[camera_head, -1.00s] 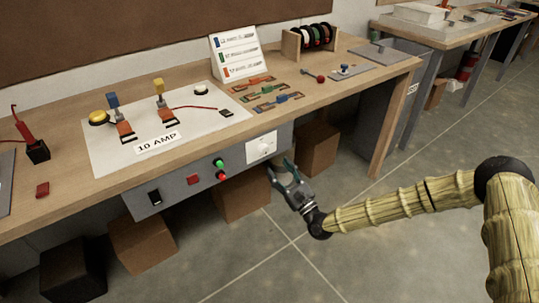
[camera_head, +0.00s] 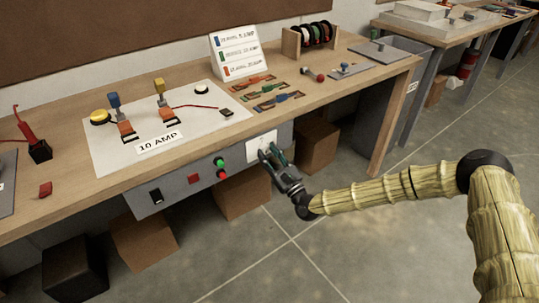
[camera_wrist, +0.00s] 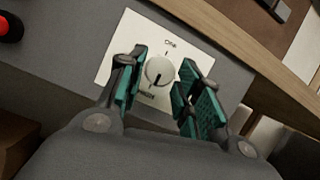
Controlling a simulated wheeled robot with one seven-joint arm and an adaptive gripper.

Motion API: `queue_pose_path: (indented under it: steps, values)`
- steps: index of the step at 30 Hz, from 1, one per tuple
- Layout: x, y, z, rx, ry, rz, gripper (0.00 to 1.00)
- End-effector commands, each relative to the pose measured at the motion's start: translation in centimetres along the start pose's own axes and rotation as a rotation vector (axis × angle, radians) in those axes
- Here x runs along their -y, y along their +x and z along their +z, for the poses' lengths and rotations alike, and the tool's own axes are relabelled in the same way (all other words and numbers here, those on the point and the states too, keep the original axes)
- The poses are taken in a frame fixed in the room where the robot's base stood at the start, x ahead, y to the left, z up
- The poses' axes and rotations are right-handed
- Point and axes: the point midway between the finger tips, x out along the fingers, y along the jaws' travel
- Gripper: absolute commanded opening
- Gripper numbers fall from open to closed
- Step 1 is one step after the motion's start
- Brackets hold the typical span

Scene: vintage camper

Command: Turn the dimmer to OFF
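The dimmer is a white plate (camera_head: 262,142) on the grey front panel under the bench edge. In the wrist view its round pale knob (camera_wrist: 160,70) sits in the middle of the plate. A dark mark on the knob points down and slightly left, toward a small label; another label is at the top. Both labels are too small to read surely. My gripper (camera_wrist: 168,78) is open, its teal-padded fingers on either side of the knob with gaps visible. In the head view my gripper (camera_head: 271,152) is in front of the plate and covers part of it.
Left of the dimmer on the panel are a green button (camera_head: 219,161), a red button (camera_head: 222,174), a red switch (camera_head: 193,178) and a black switch (camera_head: 155,195). The wooden bench edge overhangs above. Cardboard boxes (camera_head: 242,198) stand below; the floor in front is clear.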

Motion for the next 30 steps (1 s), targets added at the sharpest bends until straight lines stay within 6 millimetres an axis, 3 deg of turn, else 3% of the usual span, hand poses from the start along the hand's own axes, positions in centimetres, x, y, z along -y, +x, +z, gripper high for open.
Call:
queue_pose_path:
  steps: [1,3,17,30]
  values:
    - [0.01,-0.01,0.0,0.0,0.0,0.0,0.19]
    - [0.03,-0.02,0.0,0.0,0.0,0.0,0.06]
    - [0.13,-0.12,-0.26,0.005,-0.073,0.028,0.06]
    - [0.55,-0.05,-0.22,0.024,-0.372,0.147,0.06]
